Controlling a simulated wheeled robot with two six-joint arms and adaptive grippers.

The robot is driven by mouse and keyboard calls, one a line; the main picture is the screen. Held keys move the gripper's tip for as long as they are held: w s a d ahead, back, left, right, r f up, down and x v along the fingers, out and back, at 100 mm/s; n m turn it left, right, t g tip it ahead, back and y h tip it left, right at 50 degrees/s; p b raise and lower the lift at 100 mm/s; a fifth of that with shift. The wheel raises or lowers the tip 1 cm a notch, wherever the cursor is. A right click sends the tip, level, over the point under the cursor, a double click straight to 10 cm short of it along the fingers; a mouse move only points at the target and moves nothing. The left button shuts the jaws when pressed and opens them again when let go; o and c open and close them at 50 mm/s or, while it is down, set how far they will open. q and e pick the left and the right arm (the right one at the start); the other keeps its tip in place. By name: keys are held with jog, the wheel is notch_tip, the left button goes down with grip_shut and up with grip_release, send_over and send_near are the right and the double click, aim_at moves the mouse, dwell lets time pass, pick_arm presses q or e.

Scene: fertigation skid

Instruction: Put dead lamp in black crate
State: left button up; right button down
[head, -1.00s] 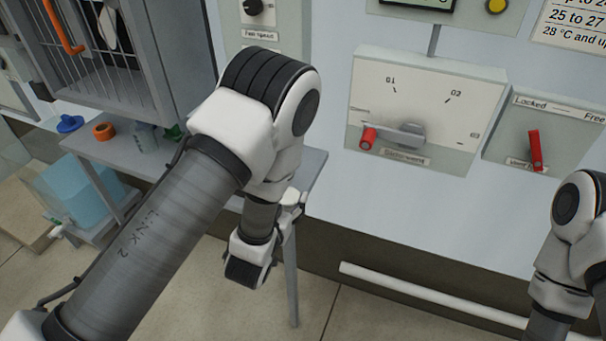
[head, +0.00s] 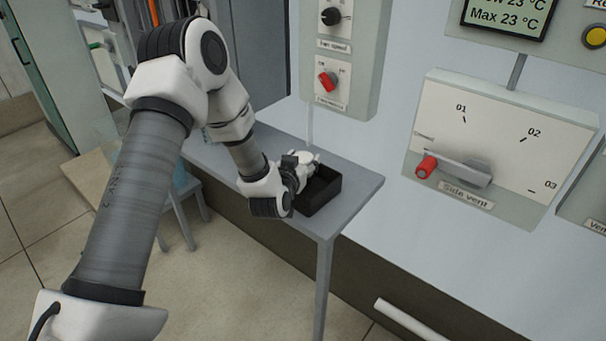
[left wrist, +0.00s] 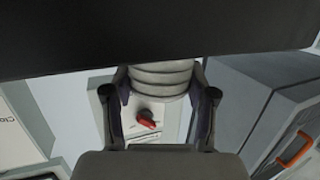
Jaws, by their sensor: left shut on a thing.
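The black crate (head: 323,196) stands on the grey side table, near its right end, in the head view. My left gripper (head: 303,168) is at the crate's back left, close to its rim; I cannot tell whether it touches. In the left wrist view my left gripper (left wrist: 160,108) is shut on a grey ribbed body, the lamp (left wrist: 160,80), between its two fingers. The lamp's far end is hidden there behind a wide black surface, probably the crate. In the head view the gripper hides most of the lamp. My right gripper is out of view.
The grey table (head: 355,188) has bare room to the crate's right. A panel with a red knob (head: 327,82) hangs on the wall behind. The side vent panel (head: 500,145) with a red-tipped lever is to the right. A pale rail (head: 412,320) runs low in front.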

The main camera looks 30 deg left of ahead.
pick_arm(q)
jog(key=f, duration=0.2)
jog(key=shift+s+d+f, duration=0.1)
jog(key=shift+s+f, duration=0.1)
jog(key=shift+f, duration=0.1)
jog(key=shift+w+d+f, duration=0.1)
jog(key=shift+w+f, duration=0.15)
jog(key=shift+s+f, duration=0.1)
jog(key=shift+f, duration=0.05)
jog(key=o, duration=1.4)
